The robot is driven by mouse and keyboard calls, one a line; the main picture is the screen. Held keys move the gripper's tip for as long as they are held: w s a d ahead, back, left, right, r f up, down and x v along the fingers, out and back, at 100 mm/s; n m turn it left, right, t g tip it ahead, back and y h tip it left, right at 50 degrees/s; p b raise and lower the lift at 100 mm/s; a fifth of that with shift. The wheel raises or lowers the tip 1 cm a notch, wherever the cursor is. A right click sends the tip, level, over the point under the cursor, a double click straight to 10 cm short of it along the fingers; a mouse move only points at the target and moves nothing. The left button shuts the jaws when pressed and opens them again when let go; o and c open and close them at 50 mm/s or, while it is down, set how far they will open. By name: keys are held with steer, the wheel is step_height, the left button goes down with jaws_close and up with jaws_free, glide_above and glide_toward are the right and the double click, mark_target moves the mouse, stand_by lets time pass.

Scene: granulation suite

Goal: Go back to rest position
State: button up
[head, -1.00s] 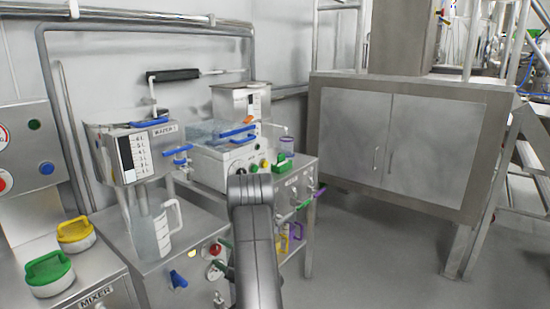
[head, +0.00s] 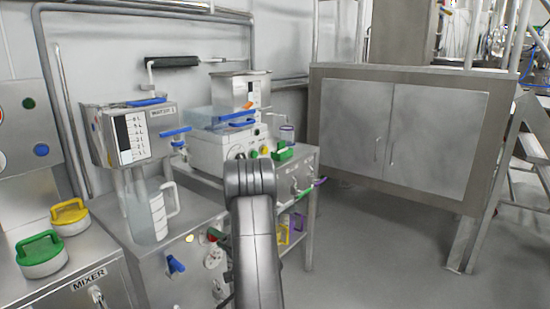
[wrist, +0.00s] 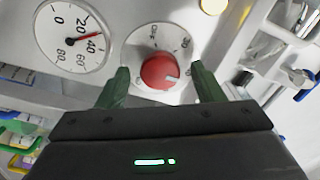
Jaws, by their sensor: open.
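My gripper (wrist: 158,72) shows in the wrist view with its two green fingers apart, one on each side of a red knob (wrist: 160,71). The knob sits on a pale panel (wrist: 108,82) beside a round gauge (wrist: 75,38) with a red needle. I cannot tell whether the fingers touch the knob; they do not look closed on it. In the head view my grey arm rises from the bottom middle in front of the white machine (head: 207,152), and my gripper is hidden behind it.
A steel tank with a level scale (head: 134,138) and a clear jug (head: 150,215) stand left of my arm. Yellow (head: 69,211) and green (head: 41,250) handled lids lie farther left. A steel cabinet (head: 360,125) stands at the right. The grey floor (head: 380,260) before it is clear.

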steer(key=n+b, duration=0.1)
steer(key=n, duration=0.1)
steer(key=n+b, duration=0.3)
steer(key=n, duration=0.1)
steer(key=shift+f+b, duration=0.25)
steer(key=shift+b, duration=0.15)
steer(key=n+b, duration=0.2)
steer(key=n, duration=0.1)
steer(key=shift+r+n+b, duration=0.15)
steer(key=shift+n+b, duration=0.4)
steer(key=shift+n, duration=0.15)
steer(key=shift+d, duration=0.15)
